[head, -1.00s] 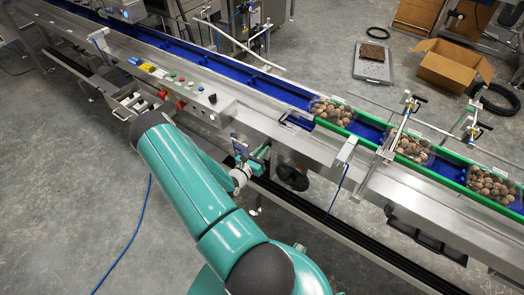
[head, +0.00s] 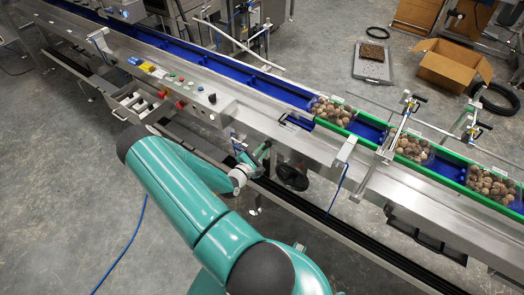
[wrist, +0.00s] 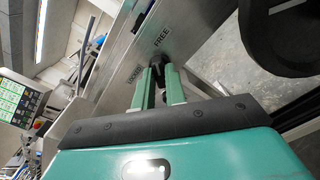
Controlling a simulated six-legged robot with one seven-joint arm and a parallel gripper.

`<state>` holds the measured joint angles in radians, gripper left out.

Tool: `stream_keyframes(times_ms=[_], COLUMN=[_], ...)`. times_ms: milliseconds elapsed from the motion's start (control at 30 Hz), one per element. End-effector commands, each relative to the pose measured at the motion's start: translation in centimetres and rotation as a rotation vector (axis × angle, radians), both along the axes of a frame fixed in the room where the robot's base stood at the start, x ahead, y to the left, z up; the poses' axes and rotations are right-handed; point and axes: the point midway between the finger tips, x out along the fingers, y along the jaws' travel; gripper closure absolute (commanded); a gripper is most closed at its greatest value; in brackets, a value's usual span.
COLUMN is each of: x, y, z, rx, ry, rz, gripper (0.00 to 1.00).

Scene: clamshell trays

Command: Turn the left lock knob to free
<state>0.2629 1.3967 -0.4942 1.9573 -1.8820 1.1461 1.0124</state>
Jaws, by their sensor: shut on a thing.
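The left lock knob (wrist: 157,61) is dark and sits on the steel side plate of the conveyor in the wrist view. My gripper (wrist: 158,70) has its two green fingers closed around the knob. The label FREE (wrist: 162,37) shows just beyond the knob, and a second label, LOCKED (wrist: 135,75), lies to the left of the fingers. The fingers hide part of the knob, so I cannot tell its exact angle. In the head view my gripper (head: 262,152) is against the conveyor's near side, where the knob is too small to make out.
A black handwheel (head: 292,177) is close to the right of my gripper and looms large in the wrist view (wrist: 285,35). A control panel (head: 180,85) and an open drawer (head: 138,103) are to the left. Clamshell trays (head: 332,110) stand in the green-edged track.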

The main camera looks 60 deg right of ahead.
Motion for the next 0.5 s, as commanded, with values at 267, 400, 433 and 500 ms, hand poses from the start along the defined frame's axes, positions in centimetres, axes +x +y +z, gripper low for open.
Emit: stream_keyframes(times_ms=[267,400,433,500], x=[0.13,0.13,0.14,0.15], y=[0.16,0.17,0.17,0.18], z=[-0.16,-0.19,-0.18,-0.19], rx=[-0.009,-0.011,-0.011,-0.011], ry=[-0.082,-0.095,-0.096,-0.096], rz=[0.003,0.003,0.003,0.003], gripper=[1.00,1.00,1.00,1.00])
